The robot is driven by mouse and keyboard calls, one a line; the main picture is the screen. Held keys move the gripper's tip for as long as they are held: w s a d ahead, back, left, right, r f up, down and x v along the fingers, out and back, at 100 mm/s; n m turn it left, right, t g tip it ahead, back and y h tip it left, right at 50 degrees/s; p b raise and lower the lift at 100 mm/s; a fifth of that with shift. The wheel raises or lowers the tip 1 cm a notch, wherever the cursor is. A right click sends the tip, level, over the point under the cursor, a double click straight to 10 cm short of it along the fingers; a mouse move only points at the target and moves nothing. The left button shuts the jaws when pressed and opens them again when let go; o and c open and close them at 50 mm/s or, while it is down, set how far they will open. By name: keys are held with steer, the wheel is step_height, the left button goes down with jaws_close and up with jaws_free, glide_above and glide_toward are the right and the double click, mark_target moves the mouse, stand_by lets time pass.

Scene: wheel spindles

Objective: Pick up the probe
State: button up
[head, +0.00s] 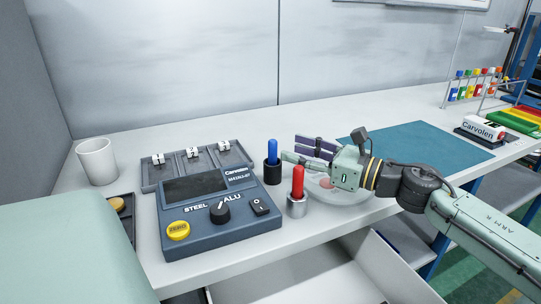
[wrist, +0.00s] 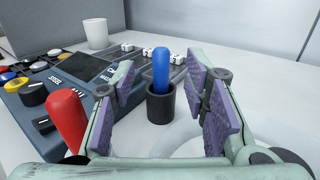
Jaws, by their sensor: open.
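A blue-handled stick (head: 272,152) stands upright in a black cup (head: 272,174) on the white bench. A red-handled stick (head: 298,181) stands in a metal cup (head: 297,207) nearer the front edge. Neither is labelled, so I cannot tell which one is the probe. My gripper (head: 298,151) is open and empty, just right of the blue stick. In the wrist view, the blue stick (wrist: 161,70) and its black cup (wrist: 160,104) appear between my spread, purple-padded fingers, apart from both. The red handle (wrist: 67,118) lies outside the left finger.
A dark-blue gauge box (head: 218,213) with knobs stands left of the sticks, with a grey tray (head: 165,174) of small blocks behind it. A white cup (head: 97,161) is at far left. A clear round dish (head: 325,188) lies beneath my gripper.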

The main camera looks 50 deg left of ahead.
mark_target(272, 140)
steer(key=shift+x, duration=0.9)
steer(key=p+x, duration=0.3)
steer(key=x, duration=0.1)
steer(key=shift+a+r, duration=0.2)
steer(key=shift+s+a+f, duration=0.1)
steer(key=shift+a+f, duration=0.05)
steer(key=shift+a, duration=0.35)
steer(key=shift+c, duration=0.5)
jaws_close()
